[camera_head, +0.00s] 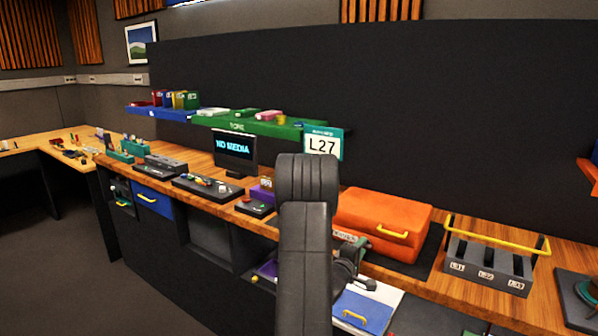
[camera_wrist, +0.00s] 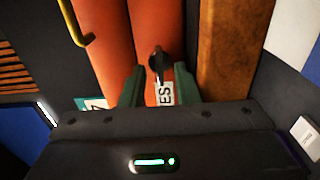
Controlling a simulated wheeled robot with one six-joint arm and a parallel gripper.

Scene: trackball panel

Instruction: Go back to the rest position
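My arm fills the middle of the head view and hides part of the bench behind it. My gripper (camera_wrist: 158,72) shows in the wrist view with its two green fingers apart. A small dark piece (camera_wrist: 157,62) and a white tag reading "ES" (camera_wrist: 164,94) appear between or just beyond the fingers; I cannot tell whether they touch. The orange case (camera_head: 383,212) with a yellow handle lies closed on the wooden bench (camera_head: 225,160). Its orange surface (camera_wrist: 110,45) also fills much of the wrist view.
Left of my arm are a control panel (camera_head: 205,186), a smaller panel (camera_head: 255,207) and a "NO MEDIA" screen (camera_head: 234,149). A green shelf (camera_head: 240,126) hangs behind. A grey box with a yellow handle (camera_head: 488,262) stands right. Open floor (camera_head: 70,260) lies at left.

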